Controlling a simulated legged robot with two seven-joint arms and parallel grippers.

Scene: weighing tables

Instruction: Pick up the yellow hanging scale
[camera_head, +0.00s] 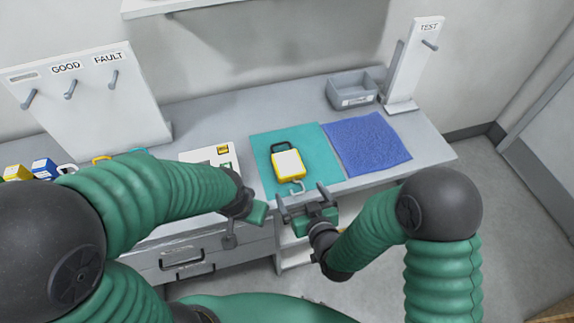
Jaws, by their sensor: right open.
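The yellow hanging scale (288,165) lies on the teal mat (262,148) on the table. It has a pale face, a dark handle at its far end and a grey hook at its near end. My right gripper (303,195) is open and empty just in front of the scale's hook end, by the mat's near edge. Whether it touches the hook cannot be told. My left gripper (257,214) is left of it at the table's front edge; its fingers are not clearly visible.
A blue cloth (368,145) lies right of the mat. Behind it are a grey bin (352,90) and the TEST stand (414,65). A board with GOOD and FAULT hooks (90,100) stands at left. A white panel (205,155) and other coloured items (42,168) lie left.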

